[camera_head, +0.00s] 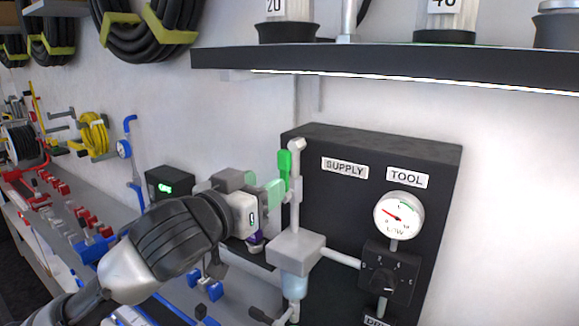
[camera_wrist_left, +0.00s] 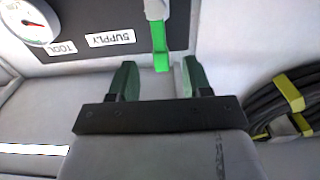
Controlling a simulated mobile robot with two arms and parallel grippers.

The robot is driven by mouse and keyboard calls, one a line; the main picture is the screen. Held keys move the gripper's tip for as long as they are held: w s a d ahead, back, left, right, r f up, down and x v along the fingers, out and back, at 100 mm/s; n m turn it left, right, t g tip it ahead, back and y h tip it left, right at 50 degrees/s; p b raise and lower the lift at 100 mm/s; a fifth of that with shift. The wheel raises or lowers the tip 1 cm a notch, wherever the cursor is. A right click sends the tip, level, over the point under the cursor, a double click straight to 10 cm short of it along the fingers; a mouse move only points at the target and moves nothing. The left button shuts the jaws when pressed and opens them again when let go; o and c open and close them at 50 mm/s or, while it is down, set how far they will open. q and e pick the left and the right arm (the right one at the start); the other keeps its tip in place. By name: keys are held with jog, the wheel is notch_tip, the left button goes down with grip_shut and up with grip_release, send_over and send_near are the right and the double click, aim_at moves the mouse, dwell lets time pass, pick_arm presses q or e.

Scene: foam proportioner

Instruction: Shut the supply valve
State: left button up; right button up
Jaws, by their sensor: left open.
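The supply valve has a bright green lever handle (camera_head: 285,165) on a light grey vertical pipe (camera_head: 295,205), left of the SUPPLY label (camera_head: 345,167) on the black panel. The handle stands upright along the pipe. My left gripper (camera_head: 270,192) is open, just left of and slightly below the handle's top. In the left wrist view, the green handle (camera_wrist_left: 160,52) shows beyond and between the two dark green fingers of the gripper (camera_wrist_left: 158,78), with a gap on both sides. I cannot tell whether its tip is between the fingers in depth. My right gripper is not in view.
A pressure gauge (camera_head: 398,215) and a black knob (camera_head: 386,278) sit on the panel right of the valve. A shelf (camera_head: 380,70) with containers overhangs above. Hose coils (camera_head: 145,30) hang at the left. A workbench with red and blue fittings runs along the wall.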

aim_at(283, 174)
pick_arm(q)
jog(key=p+x, duration=0.2)
jog(key=x, duration=0.5)
jog(key=shift+w+d+r, duration=0.1)
jog(key=shift+w+d, duration=0.1)
jog(key=shift+w, duration=0.05)
jog(key=shift+w+d+p, duration=0.3)
jog(key=shift+w, duration=0.15)
grip_shut()
